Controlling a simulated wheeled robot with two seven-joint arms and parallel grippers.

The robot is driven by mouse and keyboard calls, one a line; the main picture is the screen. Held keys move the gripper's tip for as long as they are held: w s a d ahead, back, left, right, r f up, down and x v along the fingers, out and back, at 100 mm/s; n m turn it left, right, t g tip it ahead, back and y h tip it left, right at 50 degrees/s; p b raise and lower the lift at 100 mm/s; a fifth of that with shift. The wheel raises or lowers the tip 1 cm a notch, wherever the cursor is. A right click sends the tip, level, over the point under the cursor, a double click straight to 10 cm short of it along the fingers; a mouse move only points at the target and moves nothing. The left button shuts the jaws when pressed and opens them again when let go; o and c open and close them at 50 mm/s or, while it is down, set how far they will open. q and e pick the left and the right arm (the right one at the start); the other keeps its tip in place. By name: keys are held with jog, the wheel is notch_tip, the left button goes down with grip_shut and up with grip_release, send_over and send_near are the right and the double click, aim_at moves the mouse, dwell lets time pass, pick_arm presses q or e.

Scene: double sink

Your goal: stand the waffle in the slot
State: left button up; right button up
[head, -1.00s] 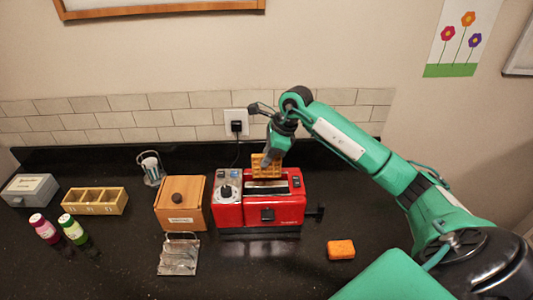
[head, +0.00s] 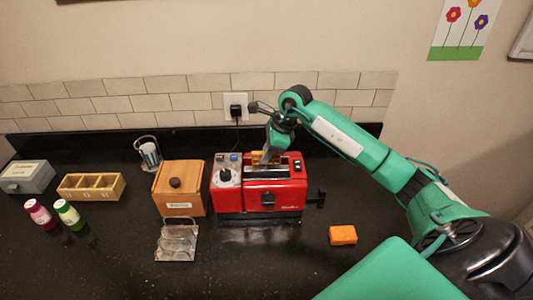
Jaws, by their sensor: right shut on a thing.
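The red toaster (head: 262,198) stands on the black counter, with its dark slots on top. The waffle (head: 258,157) is golden brown and upright at the toaster's rear slot. Its lower part is hidden in or behind the toaster's top, so I cannot tell how deep it sits. My right gripper (head: 270,154) is shut on the waffle from above, its fingers close over the toaster's top. My left gripper is out of view.
A wooden box (head: 180,190) with a dark knob stands left of the toaster. A clear packet (head: 176,240) lies in front of it. An orange sponge-like block (head: 343,235) lies front right. A wooden divided tray (head: 91,187), two bottles (head: 67,213) and a grey box (head: 27,177) are left.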

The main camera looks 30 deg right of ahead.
dwell(0.3)
jog(key=o, duration=0.8)
jog(key=shift+c, duration=0.9)
jog(key=shift+r, duration=0.25)
jog(key=shift+o, duration=0.6)
jog(key=shift+w+r+p, duration=0.1)
jog(key=shift+r+p, duration=0.35)
jog(key=shift+r, duration=0.25)
notch_tip(320, 180, up, 2)
jog(key=shift+r+p, duration=0.1)
jog(key=shift+p, duration=0.3)
jog(key=shift+r+p, duration=0.9)
jog(key=shift+r, duration=1.55)
jog(key=shift+f, duration=0.1)
